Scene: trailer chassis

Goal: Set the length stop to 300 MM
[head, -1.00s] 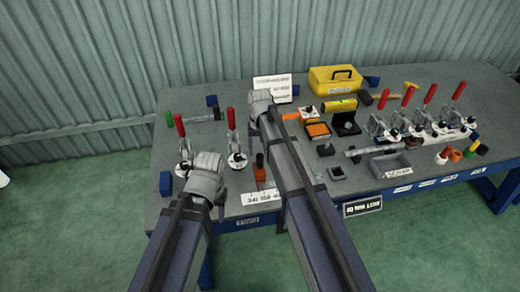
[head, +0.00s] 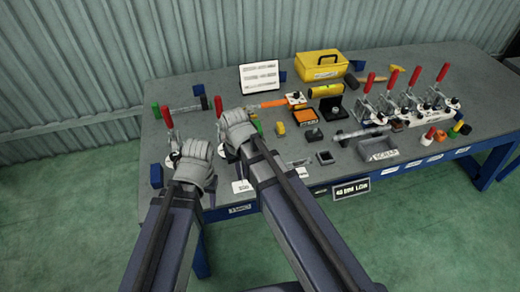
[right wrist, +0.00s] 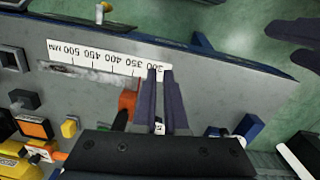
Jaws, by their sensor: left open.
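The white length scale (right wrist: 100,57) lies along the bench edge in the right wrist view, marked from 500 down to 300 MM. An orange stop block (right wrist: 128,102) with a dark handle sits beside the scale, near its 300 end. My right gripper (right wrist: 160,72) has its fingers almost together, just right of the orange block, with tips over the 300 end; contact is unclear. In the head view my right gripper (head: 236,128) is over the bench and my arm hides the stop. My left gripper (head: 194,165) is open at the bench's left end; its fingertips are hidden.
Red-handled toggle clamps (head: 370,90) stand at the right and left of the bench. A yellow case (head: 320,65), a grey tray (head: 378,150) and a white sign (head: 259,77) are also there. A blue block (right wrist: 249,127) lies right of my right gripper.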

